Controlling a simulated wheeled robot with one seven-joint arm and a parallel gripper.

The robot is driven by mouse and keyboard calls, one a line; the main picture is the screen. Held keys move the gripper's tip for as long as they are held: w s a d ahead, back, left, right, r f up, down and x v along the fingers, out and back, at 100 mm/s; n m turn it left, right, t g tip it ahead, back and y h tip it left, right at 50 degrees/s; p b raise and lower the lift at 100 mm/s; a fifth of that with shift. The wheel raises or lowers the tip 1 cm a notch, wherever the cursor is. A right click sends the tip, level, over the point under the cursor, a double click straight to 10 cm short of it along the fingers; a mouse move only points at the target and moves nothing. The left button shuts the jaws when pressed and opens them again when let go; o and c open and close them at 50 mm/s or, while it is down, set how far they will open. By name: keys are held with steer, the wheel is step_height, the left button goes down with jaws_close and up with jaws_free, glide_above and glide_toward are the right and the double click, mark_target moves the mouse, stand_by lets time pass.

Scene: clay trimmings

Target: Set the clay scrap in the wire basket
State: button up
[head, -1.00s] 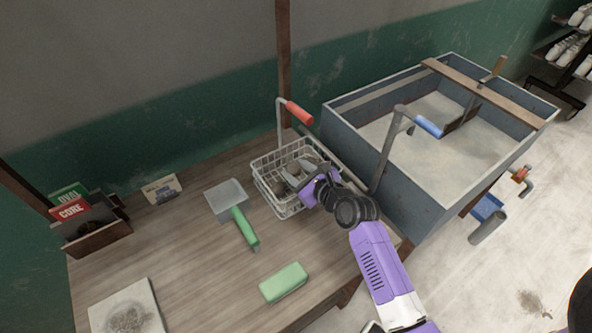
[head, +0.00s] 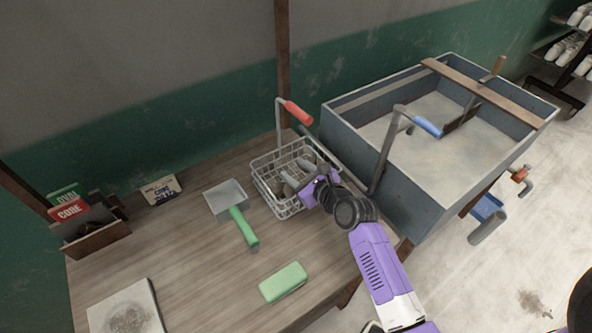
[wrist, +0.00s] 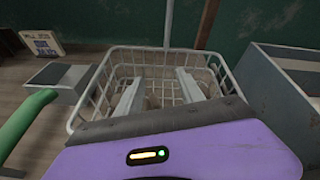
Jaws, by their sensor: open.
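The white wire basket (head: 268,190) stands on the wooden bench against the grey sand box. It also shows in the wrist view (wrist: 87,110), in front of my gripper. My purple gripper (head: 300,174) is over the basket's near right side. In the wrist view its two pale fingers (wrist: 160,85) are spread apart and reach over the basket, with nothing seen between them. Brownish-grey lumps, which look like clay scrap (head: 287,186), lie inside the basket, partly hidden by the wires and my gripper.
A scoop with a green handle (head: 243,228) lies left of the basket, and a green block (head: 283,282) lies nearer. The large grey box (head: 400,185) stands close on the right. A red-handled rod (head: 299,113) rises behind the basket.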

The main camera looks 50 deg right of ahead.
steer(key=shift+s+a+f, duration=0.2)
steer(key=shift+a+f, duration=0.2)
steer(key=shift+f, duration=0.35)
steer(key=shift+r, duration=0.25)
steer(key=r+v, duration=0.1)
steer(key=v, duration=1.1)
steer(key=s+a+n, duration=1.1)
steer(key=n, duration=0.6)
steer(key=s+a+r+n+y, duration=0.2)
steer(key=s+a+r+n, duration=0.2)
steer(key=n, duration=0.5)
steer(key=s+a+r+n+t+y, duration=0.1)
steer(key=s+a+r+n, duration=0.3)
steer(key=n, duration=0.6)
steer(key=shift+s+a+y, duration=0.2)
steer(key=shift+s+y, duration=0.2)
steer(key=shift+s, duration=0.55)
